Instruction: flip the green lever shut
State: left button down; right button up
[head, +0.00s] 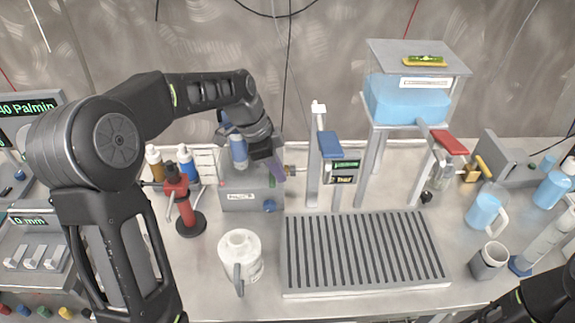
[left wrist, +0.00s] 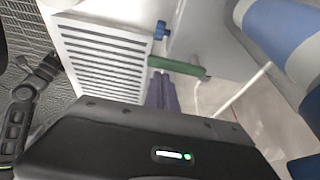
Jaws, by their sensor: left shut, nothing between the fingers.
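The green lever (left wrist: 178,67) shows in the left wrist view as a short green bar on the side of a grey box (left wrist: 208,42). In the head view the same grey box (head: 240,200) stands on the bench left of centre, and the lever is mostly hidden by my gripper. My left gripper (head: 277,172) has purple fingers that are shut and empty. In the left wrist view its fingertips (left wrist: 162,78) are at the lever's left end, close to it; I cannot tell whether they touch.
A blue knob (head: 269,206) is on the box, near the lever. A slotted tray (head: 365,285) lies to the right, a white jug (head: 240,258) in front, and a red stand (head: 184,200) to the left. A post with a blue lever (head: 330,142) rises right of the gripper.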

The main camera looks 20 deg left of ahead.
pick_arm(q)
jog(key=shift+a, duration=0.1)
dwell(0.3)
jog(key=m, duration=0.1)
jog(key=m+g, duration=0.1)
jog(key=m, duration=0.2)
jog(key=shift+s+a+f, duration=0.1)
jog(key=shift+s+a, duration=0.2)
jog(key=shift+a, duration=0.05)
jog(key=shift+s+a+m, duration=0.2)
jog(key=shift+a+m, duration=0.1)
jog(key=shift+m, duration=0.1)
jog(key=shift+w+d, duration=0.1)
jog(key=shift+d, duration=0.05)
pick_arm(e)
jog(key=shift+s+a+f, duration=0.1)
jog(key=shift+a+f, duration=0.15)
jog(key=shift+a, duration=0.05)
pick_arm(q)
jog(key=shift+d, duration=0.1)
